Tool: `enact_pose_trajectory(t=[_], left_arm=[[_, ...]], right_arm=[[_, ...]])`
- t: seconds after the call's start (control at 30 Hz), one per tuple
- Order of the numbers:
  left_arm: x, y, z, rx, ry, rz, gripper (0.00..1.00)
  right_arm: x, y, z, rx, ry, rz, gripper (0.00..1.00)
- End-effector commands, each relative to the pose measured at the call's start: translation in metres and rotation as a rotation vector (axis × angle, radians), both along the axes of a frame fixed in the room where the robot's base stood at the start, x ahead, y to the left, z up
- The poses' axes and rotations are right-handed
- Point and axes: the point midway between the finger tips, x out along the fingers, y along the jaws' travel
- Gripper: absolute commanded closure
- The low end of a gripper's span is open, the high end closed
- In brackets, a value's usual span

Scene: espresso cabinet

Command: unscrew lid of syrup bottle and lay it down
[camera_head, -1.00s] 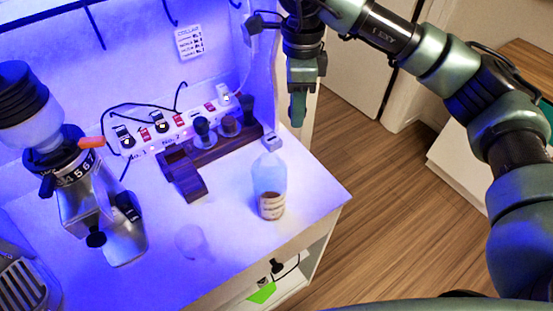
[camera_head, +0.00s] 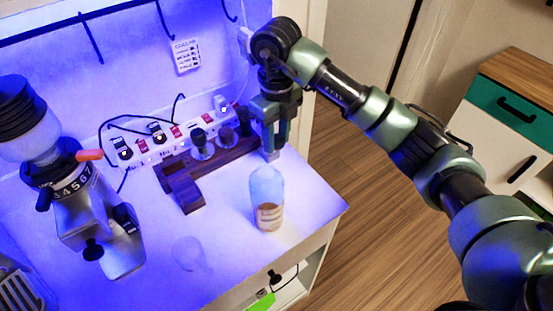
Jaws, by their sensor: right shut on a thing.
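The syrup bottle (camera_head: 267,190) stands upright near the right edge of the lit counter (camera_head: 235,265). It is pale and see-through, with a label and brown syrup low down. My right gripper (camera_head: 270,150) has come down from above and is shut on the small pale lid (camera_head: 271,157) at the bottle's top. The lid is partly hidden by the fingers and still looks to be at the neck; I cannot tell whether it is loose. My left gripper is not in view.
A wooden stand with tampers (camera_head: 223,157) and a dark wooden block (camera_head: 187,193) are left of the bottle. A clear glass (camera_head: 190,254) stands at the front. A grinder (camera_head: 90,210) is at the left. Bare counter lies between glass and bottle.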

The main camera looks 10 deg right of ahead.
Motion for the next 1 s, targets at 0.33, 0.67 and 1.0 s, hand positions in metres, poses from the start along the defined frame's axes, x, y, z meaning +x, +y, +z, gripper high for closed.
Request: enact_pose_trajectory(t=[0.33, 0.67, 1.0], left_arm=[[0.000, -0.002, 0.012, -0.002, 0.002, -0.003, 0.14], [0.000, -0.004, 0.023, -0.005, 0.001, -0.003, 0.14], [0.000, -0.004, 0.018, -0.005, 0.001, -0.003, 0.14]], right_arm=[[0.000, 0.000, -0.045, 0.001, -0.001, 0.001, 1.00], [0.000, 0.000, -0.085, 0.001, 0.001, 0.001, 1.00], [0.000, 0.000, -0.090, 0.000, -0.002, 0.002, 1.00]])
